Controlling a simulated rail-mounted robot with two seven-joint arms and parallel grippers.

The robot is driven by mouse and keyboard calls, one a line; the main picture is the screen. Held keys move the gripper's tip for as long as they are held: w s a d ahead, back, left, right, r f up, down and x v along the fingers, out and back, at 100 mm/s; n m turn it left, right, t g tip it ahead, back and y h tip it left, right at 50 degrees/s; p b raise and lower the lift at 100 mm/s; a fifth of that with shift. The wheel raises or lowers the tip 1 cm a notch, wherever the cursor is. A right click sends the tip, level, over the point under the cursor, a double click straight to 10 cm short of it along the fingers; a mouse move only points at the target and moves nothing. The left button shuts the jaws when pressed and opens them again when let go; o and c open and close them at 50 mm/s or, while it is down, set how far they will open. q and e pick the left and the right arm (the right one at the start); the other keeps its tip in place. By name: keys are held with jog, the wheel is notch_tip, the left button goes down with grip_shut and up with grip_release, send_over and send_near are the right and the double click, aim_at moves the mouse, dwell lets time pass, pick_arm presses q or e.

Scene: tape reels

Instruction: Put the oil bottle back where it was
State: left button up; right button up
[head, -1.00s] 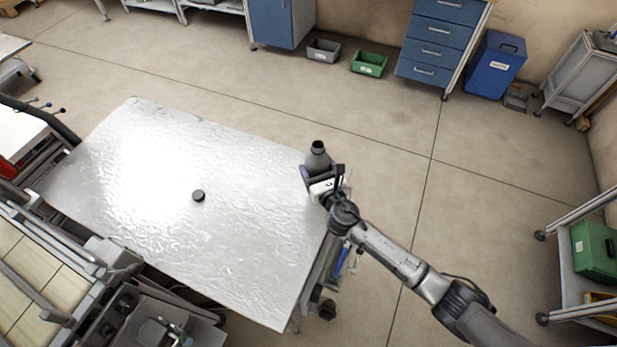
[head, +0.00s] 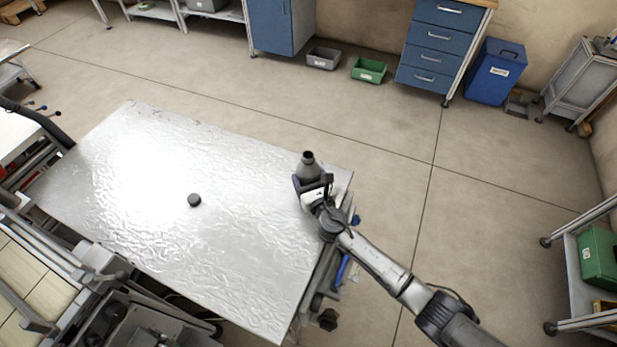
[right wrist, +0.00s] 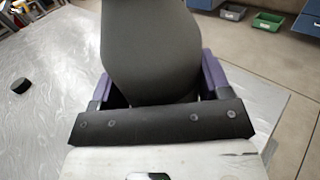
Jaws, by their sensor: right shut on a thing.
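The oil bottle (head: 308,168) is grey with a dark top and stands upright in my right gripper (head: 312,182) at the table's right end. In the right wrist view the bottle's grey body (right wrist: 150,45) fills the middle between the two purple fingers, which are shut on it. Whether its base touches the table is hidden by the gripper. A small dark round piece (head: 194,200) lies on the metal table (head: 240,230), well left of the bottle; it also shows in the right wrist view (right wrist: 20,85). My left gripper is not in view.
The tabletop between the bottle and the dark piece is clear. Blue-handled tools (head: 342,268) hang at the table's right side. A grey bin (head: 323,58) and a green bin (head: 369,71) stand on the floor at the back, beside a blue drawer cabinet (head: 437,45).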

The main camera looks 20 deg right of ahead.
jog(key=shift+f, duration=0.15)
jog(key=o, duration=1.1)
jog(key=shift+s+r, duration=0.15)
jog(key=shift+r, duration=0.05)
jog(key=s+p, duration=0.1)
jog(key=s, duration=0.9)
jog(key=shift+s+p, duration=0.35)
jog(key=shift+s, duration=0.55)
jog(key=shift+d, duration=0.1)
